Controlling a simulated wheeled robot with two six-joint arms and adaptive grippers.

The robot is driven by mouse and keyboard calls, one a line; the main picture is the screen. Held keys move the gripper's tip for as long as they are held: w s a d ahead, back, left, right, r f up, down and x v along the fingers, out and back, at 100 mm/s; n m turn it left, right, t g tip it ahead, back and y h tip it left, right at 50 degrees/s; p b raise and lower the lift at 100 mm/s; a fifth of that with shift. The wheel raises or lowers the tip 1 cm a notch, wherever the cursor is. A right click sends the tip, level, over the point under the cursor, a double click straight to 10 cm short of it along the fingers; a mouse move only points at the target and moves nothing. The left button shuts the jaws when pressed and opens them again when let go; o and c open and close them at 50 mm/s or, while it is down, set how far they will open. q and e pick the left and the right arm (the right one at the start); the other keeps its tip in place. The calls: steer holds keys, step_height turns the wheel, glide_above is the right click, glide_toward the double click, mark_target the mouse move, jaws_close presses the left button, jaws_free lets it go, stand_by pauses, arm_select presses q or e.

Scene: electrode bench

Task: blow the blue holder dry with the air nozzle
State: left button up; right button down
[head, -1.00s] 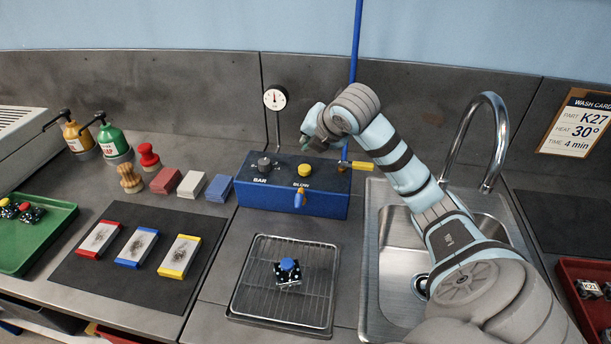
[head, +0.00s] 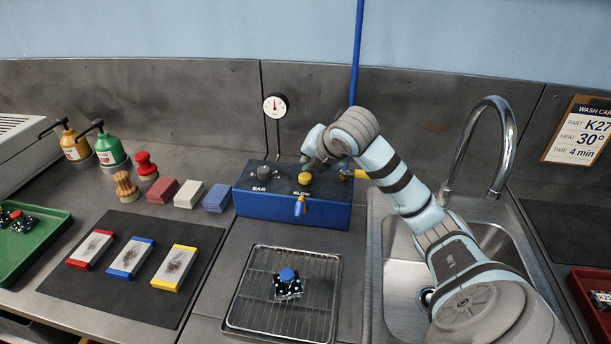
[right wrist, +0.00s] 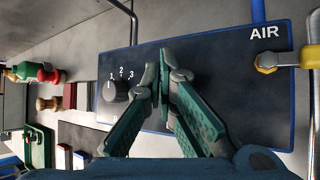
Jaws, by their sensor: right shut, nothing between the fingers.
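The blue holder (head: 287,275), a dark white-speckled piece with a blue top, sits on the wire rack (head: 247,310) in front of the blue air box (head: 285,213). The small orange-and-blue nozzle (head: 300,207) sticks out of the box front, above the rack's far end. The yellow BLOW button (head: 305,178) is on the box top. My right gripper (head: 308,163) is shut and empty, just above and behind the button; I cannot tell whether it touches. In the right wrist view its closed fingers (right wrist: 165,75) hide the button. The BAR knob (right wrist: 118,91) shows beside them. My left gripper is out of view.
A pressure gauge (head: 275,106) stands behind the box. The sink (head: 398,258) and its tall tap (head: 503,140) are to the right. Coloured blocks (head: 189,194) and a dark mat (head: 120,290) with brushed plates lie to the left.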

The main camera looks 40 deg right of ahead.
mark_target(309, 175)
stand_by(0.7)
steer(key=shift+f+b, duration=0.4)
steer(key=shift+b, duration=0.05)
steer(key=shift+f+b, duration=0.6)
steer(key=shift+f, duration=0.05)
stand_by(0.5)
steer(key=shift+r, duration=0.1)
steer(key=shift+r+p, duration=0.85)
steer(key=shift+r, duration=0.1)
step_height(309, 175, up, 5)
steer(key=p, duration=0.4)
steer(key=shift+r, duration=0.1)
stand_by(0.7)
